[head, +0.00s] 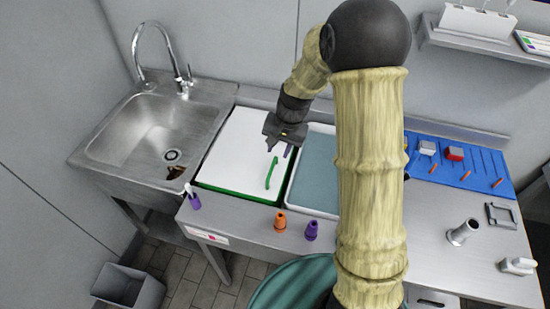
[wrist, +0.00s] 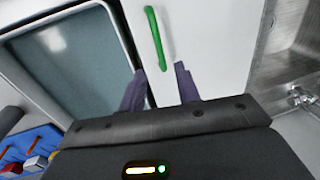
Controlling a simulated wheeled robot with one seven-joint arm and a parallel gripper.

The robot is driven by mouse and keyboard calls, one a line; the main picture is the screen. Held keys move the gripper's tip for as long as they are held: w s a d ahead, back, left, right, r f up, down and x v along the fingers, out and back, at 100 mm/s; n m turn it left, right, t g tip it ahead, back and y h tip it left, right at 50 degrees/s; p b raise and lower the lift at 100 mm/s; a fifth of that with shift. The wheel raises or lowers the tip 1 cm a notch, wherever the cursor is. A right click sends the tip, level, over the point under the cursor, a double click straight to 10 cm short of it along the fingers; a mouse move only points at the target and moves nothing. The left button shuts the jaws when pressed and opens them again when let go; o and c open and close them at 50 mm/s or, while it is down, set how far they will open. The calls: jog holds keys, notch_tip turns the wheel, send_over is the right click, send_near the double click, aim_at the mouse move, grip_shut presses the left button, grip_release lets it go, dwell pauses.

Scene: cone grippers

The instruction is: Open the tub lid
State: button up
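The tub lid (head: 235,150) is a flat white panel on a green-rimmed tub (head: 238,194) set in the counter, and it lies flat. A green bar handle (head: 272,173) stands on the lid toward its right side. My gripper (head: 280,150) is above the lid, behind the handle in the head view. In the wrist view, the purple fingers (wrist: 161,72) are apart with nothing between them. The handle (wrist: 155,38) shows beyond the fingertips, its near end lined up with the gap. I cannot tell the exact height between fingertips and lid.
A blue-grey tray or tub (head: 313,168) lies right of the lid, partly behind my arm. A steel sink (head: 150,130) is at left. Orange (head: 280,222) and purple (head: 311,230) cones stand on the front edge, with a purple item (head: 194,201) at left. A blue rack (head: 455,165) is at right.

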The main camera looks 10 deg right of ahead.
aim_at(273, 164)
jog(key=f, duration=0.2)
jog(key=a+f, duration=0.1)
jog(key=f, duration=0.2)
jog(key=shift+w, duration=0.1)
jog(key=shift+w+a+f+p, duration=0.1)
jog(key=shift+f+p, duration=0.2)
jog(key=shift+f, duration=0.2)
jog(key=shift+c, duration=0.4)
grip_shut()
